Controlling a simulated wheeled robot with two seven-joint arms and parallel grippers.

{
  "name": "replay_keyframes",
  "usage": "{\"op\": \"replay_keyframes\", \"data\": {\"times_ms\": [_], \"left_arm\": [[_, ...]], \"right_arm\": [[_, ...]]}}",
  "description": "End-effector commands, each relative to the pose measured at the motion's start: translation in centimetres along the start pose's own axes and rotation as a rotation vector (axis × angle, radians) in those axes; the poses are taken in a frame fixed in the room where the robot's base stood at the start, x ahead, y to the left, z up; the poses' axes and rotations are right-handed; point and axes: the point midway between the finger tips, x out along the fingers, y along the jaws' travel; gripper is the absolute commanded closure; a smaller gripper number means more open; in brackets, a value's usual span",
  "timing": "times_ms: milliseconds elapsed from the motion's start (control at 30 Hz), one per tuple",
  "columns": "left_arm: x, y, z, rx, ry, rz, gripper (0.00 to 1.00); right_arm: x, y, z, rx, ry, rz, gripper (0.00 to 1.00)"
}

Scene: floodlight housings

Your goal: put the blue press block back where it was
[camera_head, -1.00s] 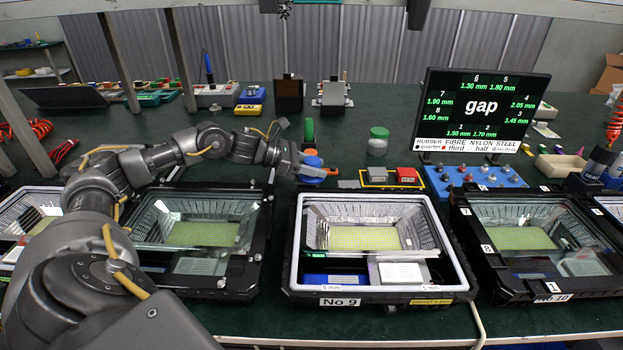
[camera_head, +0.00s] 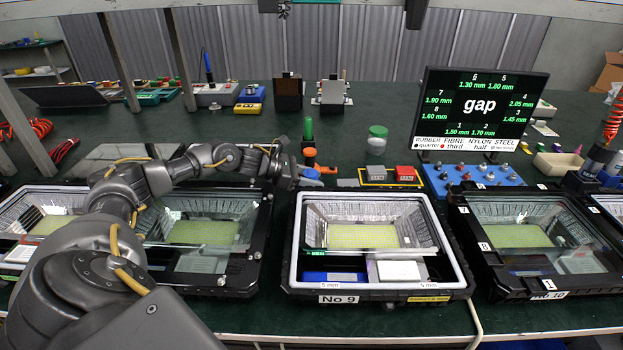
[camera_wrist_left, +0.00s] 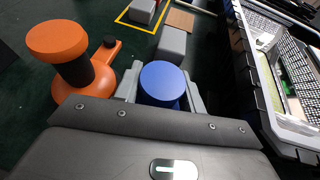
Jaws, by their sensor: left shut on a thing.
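The blue press block (camera_wrist_left: 163,82) shows in the left wrist view as a round blue top between my left gripper's (camera_wrist_left: 162,92) grey fingers, which are shut on it. In the head view the block (camera_head: 311,173) is a small blue patch at the tip of my left gripper (camera_head: 304,176), behind the No 9 housing. Its underside is hidden, so I cannot tell whether it touches the table. An orange stand with a dark neck (camera_wrist_left: 72,45) is beside it on the left in the wrist view; its orange top also shows in the head view (camera_head: 309,153). My right gripper is not in view.
The No 9 housing (camera_head: 290,262) is close in front. A yellow-outlined area with a grey block (camera_head: 376,173) and a red block (camera_head: 405,173) lies to the right. A green-topped post (camera_head: 308,130) stands behind. Open table lies further back.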

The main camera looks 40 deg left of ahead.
Motion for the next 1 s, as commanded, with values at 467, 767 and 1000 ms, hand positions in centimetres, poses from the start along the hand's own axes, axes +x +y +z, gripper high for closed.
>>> {"op": "replay_keyframes", "data": {"times_ms": [467, 767, 1000], "left_arm": [[0.1, -0.1, -0.2, -0.003, 0.005, -0.002, 0.39], [-2.8, 0.0, -0.9, 0.000, 0.009, 0.000, 0.39], [-8.0, 0.0, 0.8, 0.003, 0.000, -0.001, 0.39]], "right_arm": [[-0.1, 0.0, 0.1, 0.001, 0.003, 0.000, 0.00], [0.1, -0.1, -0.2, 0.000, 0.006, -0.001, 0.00], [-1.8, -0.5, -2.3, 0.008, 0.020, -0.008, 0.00]]}}
